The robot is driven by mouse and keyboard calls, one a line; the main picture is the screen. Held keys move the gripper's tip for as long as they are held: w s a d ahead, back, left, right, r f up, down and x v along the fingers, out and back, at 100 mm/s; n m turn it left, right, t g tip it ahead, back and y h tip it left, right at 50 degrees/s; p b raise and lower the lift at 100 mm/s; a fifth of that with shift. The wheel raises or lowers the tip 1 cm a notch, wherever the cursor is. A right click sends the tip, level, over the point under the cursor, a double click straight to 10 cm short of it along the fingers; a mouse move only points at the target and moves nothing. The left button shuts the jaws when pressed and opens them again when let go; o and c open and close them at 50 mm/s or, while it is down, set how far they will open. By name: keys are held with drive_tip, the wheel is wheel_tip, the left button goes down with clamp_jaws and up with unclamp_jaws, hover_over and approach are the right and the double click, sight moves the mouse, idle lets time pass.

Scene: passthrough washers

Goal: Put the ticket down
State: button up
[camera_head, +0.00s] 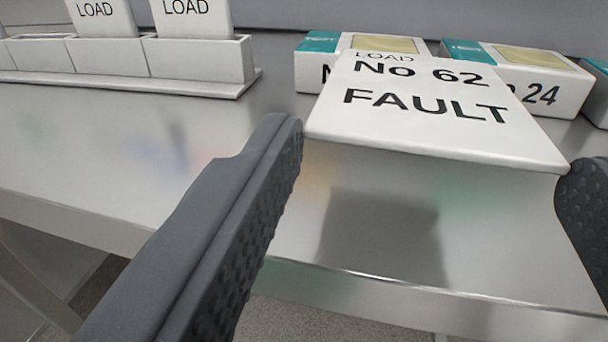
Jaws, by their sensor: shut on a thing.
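A white ticket (435,108) printed "LOAD No 62 FAULT" is between the two dark fingers of my gripper (432,158). My gripper is shut on the ticket, with a finger at its left edge and a finger at its right edge. The ticket is held tilted above the metal table (130,155), and a dark reflection shows on the steel below it. The ticket covers part of a white box with a teal patch (320,42) behind it.
A white rack (200,60) at the back left holds upright tickets marked "LOAD" (190,18). A white box marked "24" (530,75) stands behind the ticket to the right, and another box (599,92) is cut off at the right edge. The table's left middle is clear.

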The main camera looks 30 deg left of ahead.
sight(370, 266)
drive_tip(key=shift+w+a+f+b, duration=0.15)
drive_tip(key=shift+a+f+b, duration=0.1)
drive_tip(key=shift+f, duration=0.35)
drive_tip(key=shift+w+a+f+b, duration=0.15)
drive_tip(key=shift+a+f+b, duration=0.1)
drive_tip(key=shift+f, duration=0.3)
drive_tip(key=shift+w+a+f+b, duration=0.15)
drive_tip(key=shift+a+f+b, duration=0.1)
drive_tip(key=shift+f, duration=0.35)
drive_tip(key=shift+f, duration=0.15)
